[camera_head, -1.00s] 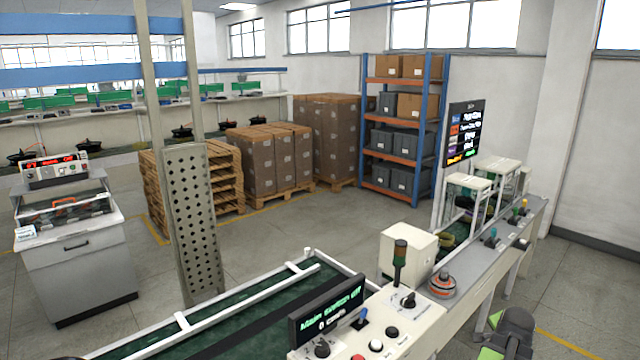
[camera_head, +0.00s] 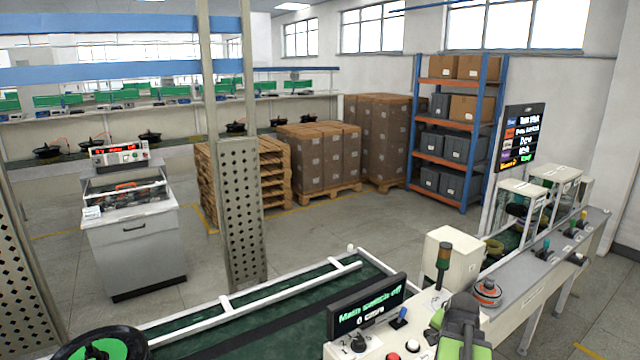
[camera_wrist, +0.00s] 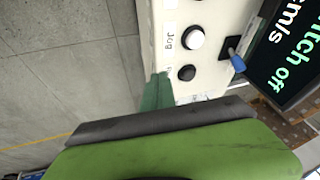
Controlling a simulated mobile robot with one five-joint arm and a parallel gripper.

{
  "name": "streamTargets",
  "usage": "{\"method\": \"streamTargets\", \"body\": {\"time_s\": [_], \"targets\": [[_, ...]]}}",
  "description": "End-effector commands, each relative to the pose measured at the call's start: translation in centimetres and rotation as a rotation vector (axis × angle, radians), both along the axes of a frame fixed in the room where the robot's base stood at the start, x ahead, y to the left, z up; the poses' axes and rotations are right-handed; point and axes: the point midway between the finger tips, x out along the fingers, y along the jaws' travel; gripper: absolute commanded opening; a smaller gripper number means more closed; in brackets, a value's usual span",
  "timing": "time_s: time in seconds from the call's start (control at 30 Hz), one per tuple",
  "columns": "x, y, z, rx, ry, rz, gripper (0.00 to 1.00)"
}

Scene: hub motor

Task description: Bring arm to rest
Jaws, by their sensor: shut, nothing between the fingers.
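My gripper (camera_wrist: 157,90) shows in the wrist view as narrow green fingers beyond a wide green and dark grey part of my arm. The fingers are shut with nothing between them, and their tips lie over the edge of the white control console in the picture. In the head view, my green and dark grey arm (camera_head: 462,325) is at the bottom right, in front of the console (camera_head: 420,320). The fingertips cannot be made out there.
The console carries a screen (camera_head: 367,306) reading "Main switch off", a red button (camera_head: 393,359), a white button (camera_wrist: 192,38) and a blue switch (camera_head: 399,318). A green conveyor (camera_head: 270,310) runs left of it. A black and green wheel (camera_head: 100,346) sits bottom left.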

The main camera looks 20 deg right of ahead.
Motion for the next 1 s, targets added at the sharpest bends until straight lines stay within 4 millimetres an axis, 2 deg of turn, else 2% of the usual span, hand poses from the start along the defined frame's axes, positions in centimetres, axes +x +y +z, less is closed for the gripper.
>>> {"method": "streamTargets", "body": {"time_s": [0.03, 0.07, 0.1, 0.17, 0.2, 0.27, 0.3, 0.4, 0.5, 0.6, 0.67, 0.77, 1.0], "targets": [[2.7, 4.0, -0.6, 0.01, 0.033, 0.107, 0.0], [4.0, 6.4, -0.9, 0.016, 0.055, 0.172, 0.0], [5.6, 9.6, -1.3, 0.022, 0.086, 0.258, 0.0], [7.5, 14.5, -1.8, 0.031, 0.133, 0.389, 0.0], [8.6, 17.9, -2.1, 0.035, 0.165, 0.479, 0.0], [9.7, 23.1, -2.5, 0.038, 0.214, 0.616, 0.0], [10.2, 26.6, -2.8, 0.04, 0.247, 0.707, 0.0], [10.5, 34.6, -3.4, 0.04, 0.327, 0.922, 0.0], [9.8, 40.6, -3.7, 0.035, 0.391, 1.09, 0.0], [9.1, 44.4, -3.8, 0.03, 0.432, 1.193, 0.0], [8.8, 45.7, -3.8, 0.029, 0.445, 1.225, 0.0], [8.7, 46.2, -3.8, 0.028, 0.452, 1.242, 0.0], [8.7, 46.1, -3.8, 0.029, 0.45, 1.238, 0.0]]}}
